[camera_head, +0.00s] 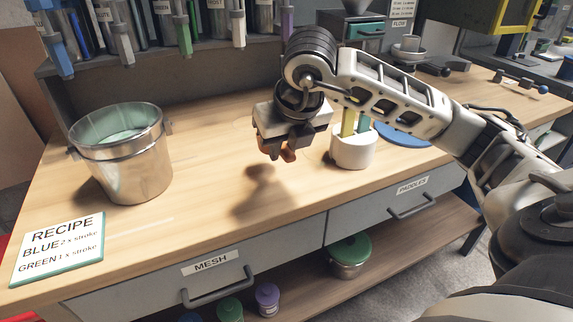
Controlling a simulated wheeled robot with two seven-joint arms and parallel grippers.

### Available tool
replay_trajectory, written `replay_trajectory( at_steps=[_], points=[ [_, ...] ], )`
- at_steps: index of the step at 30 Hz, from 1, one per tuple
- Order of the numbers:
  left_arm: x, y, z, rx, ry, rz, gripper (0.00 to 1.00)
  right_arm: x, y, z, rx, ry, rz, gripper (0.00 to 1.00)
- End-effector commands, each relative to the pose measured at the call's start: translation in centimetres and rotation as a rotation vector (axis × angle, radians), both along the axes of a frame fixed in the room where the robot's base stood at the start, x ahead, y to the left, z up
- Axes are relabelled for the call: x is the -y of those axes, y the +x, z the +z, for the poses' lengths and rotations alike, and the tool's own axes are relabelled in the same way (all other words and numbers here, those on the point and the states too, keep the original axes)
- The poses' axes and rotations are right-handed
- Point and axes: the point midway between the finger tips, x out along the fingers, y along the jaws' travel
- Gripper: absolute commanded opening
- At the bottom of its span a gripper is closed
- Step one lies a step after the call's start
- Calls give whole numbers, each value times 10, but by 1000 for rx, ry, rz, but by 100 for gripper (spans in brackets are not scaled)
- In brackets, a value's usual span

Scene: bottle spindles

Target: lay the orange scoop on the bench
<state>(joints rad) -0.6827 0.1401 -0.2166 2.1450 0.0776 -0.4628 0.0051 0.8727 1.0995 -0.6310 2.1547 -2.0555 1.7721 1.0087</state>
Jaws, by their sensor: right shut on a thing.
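My right gripper (281,150) is above the middle of the wooden bench (215,170), pointing down. It is shut on the orange scoop (289,155), of which only small orange-brown parts show below the jaws. The gripper hides the rest of the scoop. A dark shadow lies on the bench below and to the left, with a gap between it and the scoop. My left gripper is not in view.
A metal bucket (140,170) stands on the bench at the left, behind a recipe card (60,248). A white holder (353,150) with upright yellow and teal pieces stands just right of the gripper. Dispenser spindles (183,28) hang along the back. The bench between bucket and holder is clear.

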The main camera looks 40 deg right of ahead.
Motion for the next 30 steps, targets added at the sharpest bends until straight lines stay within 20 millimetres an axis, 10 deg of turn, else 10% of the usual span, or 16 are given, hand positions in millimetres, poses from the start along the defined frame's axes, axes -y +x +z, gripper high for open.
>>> replay_trajectory(
  at_steps=[24, 26, 30],
  points=[
    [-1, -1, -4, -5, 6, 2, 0, 11, 8, -51, 1, 3, 0, 0],
    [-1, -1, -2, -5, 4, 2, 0, 11, 8, -49, 1, 2, 0, 36],
    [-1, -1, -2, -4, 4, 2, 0, 11, 8, -49, 0, 3, 0, 41]
  ],
)
